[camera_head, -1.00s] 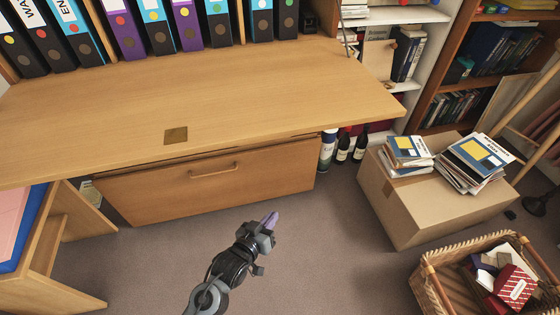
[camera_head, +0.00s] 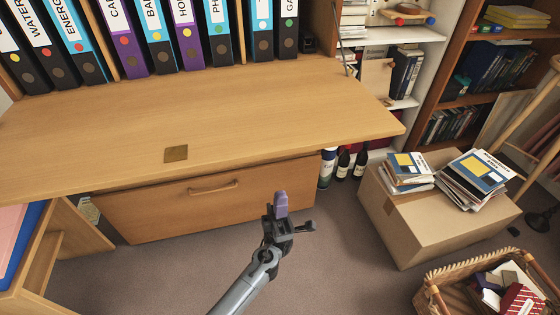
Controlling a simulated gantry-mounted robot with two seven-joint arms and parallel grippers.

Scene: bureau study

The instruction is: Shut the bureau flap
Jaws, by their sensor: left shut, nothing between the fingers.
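The bureau flap (camera_head: 250,125) is a wide light-wood board lying open and about level, with a small dark square plate (camera_head: 176,153) near its front edge. A row of ring binders (camera_head: 160,40) stands behind it. My left gripper (camera_head: 281,204) has purple fingertips, is shut and empty, and points up in front of the drawer, apart from the flap in the picture. My right gripper is not in view.
A wooden drawer front (camera_head: 215,198) with a handle is below the flap. Bottles (camera_head: 343,164) stand on the floor to its right. A cardboard box (camera_head: 430,215) with books and a wicker basket (camera_head: 450,285) take up the right side. Carpet is clear between.

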